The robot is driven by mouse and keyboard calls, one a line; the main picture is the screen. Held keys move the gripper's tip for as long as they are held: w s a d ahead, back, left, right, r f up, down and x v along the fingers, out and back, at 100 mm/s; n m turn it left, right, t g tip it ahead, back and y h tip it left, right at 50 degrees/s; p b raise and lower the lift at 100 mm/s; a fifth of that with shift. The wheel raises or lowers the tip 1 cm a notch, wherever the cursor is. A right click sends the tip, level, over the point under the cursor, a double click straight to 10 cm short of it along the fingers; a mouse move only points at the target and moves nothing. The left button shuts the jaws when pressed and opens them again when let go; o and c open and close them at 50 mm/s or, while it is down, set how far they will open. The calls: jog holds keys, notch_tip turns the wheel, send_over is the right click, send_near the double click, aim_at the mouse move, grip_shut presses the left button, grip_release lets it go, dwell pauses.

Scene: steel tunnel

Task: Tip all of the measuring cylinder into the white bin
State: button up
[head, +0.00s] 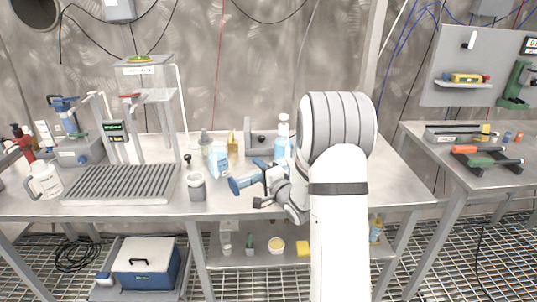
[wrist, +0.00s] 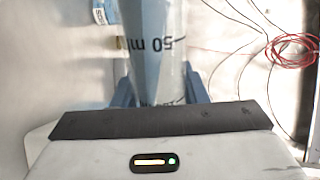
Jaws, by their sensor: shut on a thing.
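My gripper (head: 268,178) is shut on the measuring cylinder (head: 243,184), a clear bluish tube, and holds it above the bench. The cylinder is tilted far over, close to level, with one end pointing left. In the wrist view the cylinder (wrist: 155,45) stands between my blue fingers (wrist: 160,92), with a "50 ml" mark showing. I cannot tell how much is in it.
A ribbed grey rack (head: 122,183) and a white jug (head: 45,182) are on the left of the bench (head: 225,208). A second table (head: 470,165) is at right.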

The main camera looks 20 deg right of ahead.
jog(key=shift+d+r+m+p, duration=0.3)
jog(key=shift+r+m+p, duration=0.45)
jog(key=shift+m+p, duration=0.45)
jog(key=shift+d+r+m+p, duration=0.1)
jog(key=shift+r+m+p, duration=0.15)
jog(key=shift+m+p, duration=0.05)
jog(key=shift+f, duration=0.15)
dwell(1.0)
jog(key=shift+f+n+b, duration=0.4)
jog(key=shift+n+b, duration=0.1)
jog(key=shift+b, duration=0.6)
jog(key=shift+a+f+n+b, duration=0.45)
jog(key=shift+n+b, duration=0.35)
jog(key=shift+b, duration=0.4)
